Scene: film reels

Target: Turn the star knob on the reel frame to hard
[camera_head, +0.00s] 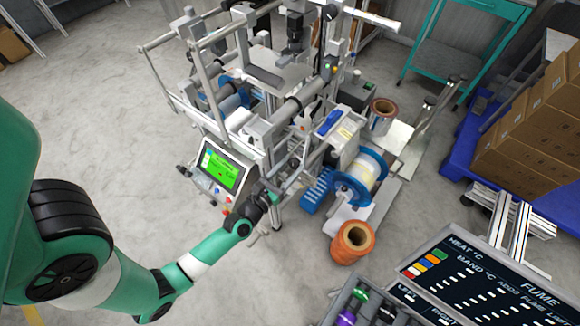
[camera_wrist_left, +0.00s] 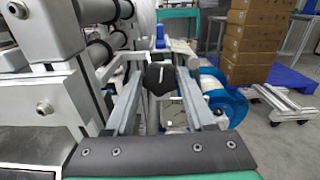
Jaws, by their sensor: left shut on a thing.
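The star knob (camera_wrist_left: 159,78) is a dark, lobed knob on the reel frame (camera_head: 262,130). In the left wrist view it sits between the tips of my left gripper (camera_wrist_left: 158,72), which is shut on it. In the head view my left gripper (camera_head: 276,194) reaches the front of the frame, right of the green screen. The knob is too small and covered there to make out, and its setting cannot be read. My right gripper is in neither view.
A control screen (camera_head: 221,171) stands close left of my left gripper. A blue-flanged reel (camera_head: 361,176) and an orange roll (camera_head: 352,241) are to its right. A dark labelled panel (camera_head: 490,283) fills the lower right. Cardboard boxes (camera_head: 535,125) stand on a blue pallet. Open floor lies left.

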